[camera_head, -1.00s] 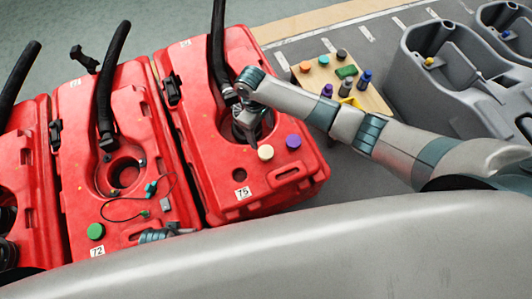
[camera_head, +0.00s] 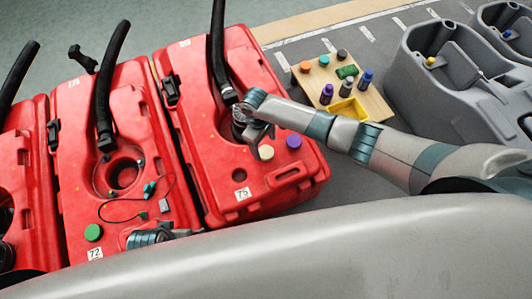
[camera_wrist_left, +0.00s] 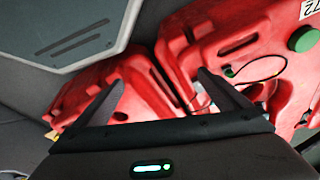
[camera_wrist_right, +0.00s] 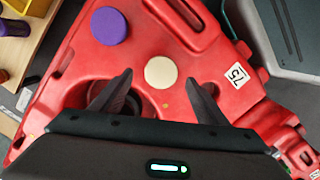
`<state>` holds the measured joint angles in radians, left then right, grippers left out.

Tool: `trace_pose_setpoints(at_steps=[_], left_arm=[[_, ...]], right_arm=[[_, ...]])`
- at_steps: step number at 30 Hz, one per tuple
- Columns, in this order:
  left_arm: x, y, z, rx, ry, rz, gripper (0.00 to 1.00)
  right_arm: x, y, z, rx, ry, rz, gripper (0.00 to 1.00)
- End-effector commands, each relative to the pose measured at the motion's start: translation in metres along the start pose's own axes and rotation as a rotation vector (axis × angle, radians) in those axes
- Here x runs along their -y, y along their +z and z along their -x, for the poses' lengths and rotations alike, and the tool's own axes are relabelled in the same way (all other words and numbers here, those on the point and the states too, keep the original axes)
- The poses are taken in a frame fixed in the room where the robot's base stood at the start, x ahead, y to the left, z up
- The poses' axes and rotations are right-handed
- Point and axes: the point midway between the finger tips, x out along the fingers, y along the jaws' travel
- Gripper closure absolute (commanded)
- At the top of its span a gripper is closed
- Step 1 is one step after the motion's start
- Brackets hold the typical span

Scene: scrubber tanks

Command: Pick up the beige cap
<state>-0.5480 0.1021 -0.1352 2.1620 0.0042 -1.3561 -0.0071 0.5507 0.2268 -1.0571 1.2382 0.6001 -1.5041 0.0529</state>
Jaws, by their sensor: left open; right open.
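The beige cap (camera_head: 266,152) is round and lies on the top of the red tank marked 75, beside a purple cap (camera_head: 294,142). My right gripper (camera_head: 262,144) is over that tank, close to the beige cap. In the right wrist view the beige cap (camera_wrist_right: 160,72) shows ahead of the right gripper (camera_wrist_right: 160,82), between the lines of its two open fingers, with nothing held. My left gripper (camera_wrist_left: 160,80) is open and empty. In the head view only part of the left arm shows at the lower edge, by the tank marked 72.
The red tank 75 (camera_head: 240,70) has a black hose (camera_head: 217,45) rising from its opening. A green cap (camera_head: 93,232) and a thin cable lie on the tank beside it.

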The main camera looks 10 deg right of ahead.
Motion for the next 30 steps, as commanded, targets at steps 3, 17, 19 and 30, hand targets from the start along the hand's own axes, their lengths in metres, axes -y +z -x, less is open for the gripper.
trace_pose_setpoints(at_steps=[3, 17, 19, 30], left_arm=[[0.000, 0.000, 0.000, 0.001, 0.000, 0.000, 0.04], [0.000, 0.001, 0.032, -0.003, -0.002, 0.002, 0.04], [0.000, 0.001, 0.032, -0.003, -0.002, 0.002, 0.04], [0.000, 0.001, 0.032, -0.004, -0.003, 0.002, 0.04]], right_arm=[[0.001, 0.001, -0.010, 0.002, 0.000, 0.000, 0.32], [0.002, 0.002, -0.051, 0.000, -0.001, 0.000, 0.32], [0.002, 0.003, -0.051, 0.000, -0.001, 0.000, 0.32], [0.002, 0.003, -0.050, 0.000, 0.000, 0.000, 0.37]])
